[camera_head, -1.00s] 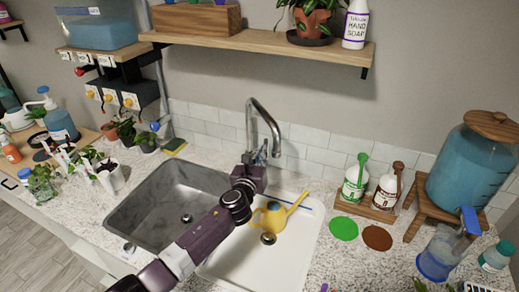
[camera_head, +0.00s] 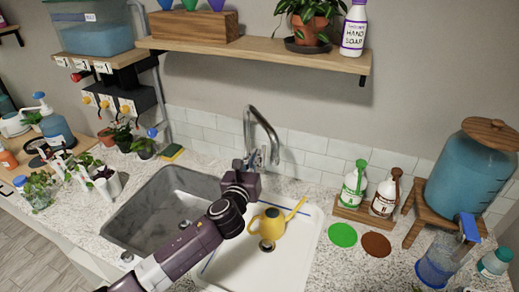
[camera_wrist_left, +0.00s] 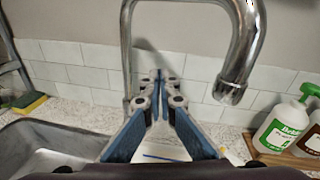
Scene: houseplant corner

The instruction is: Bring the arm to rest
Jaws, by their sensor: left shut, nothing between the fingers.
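My left arm comes in from the lower left in the head view and reaches over the divider between the two sink basins. My left gripper (camera_head: 251,160) is by the chrome faucet (camera_head: 262,122), mostly hidden behind its own wrist. In the left wrist view its blue fingers (camera_wrist_left: 158,82) meet at the tips with nothing between them. The faucet (camera_wrist_left: 240,45) stands beyond them, its spout hanging to the right. The gap between gripper and faucet is hard to judge. My right gripper is in neither view.
A yellow watering can (camera_head: 270,222) stands in the white basin (camera_head: 285,265), close right of my arm. The grey basin (camera_head: 150,225) is on the left. Two soap bottles (camera_head: 354,186) stand right of the sink. A wooden shelf (camera_head: 260,52) hangs above.

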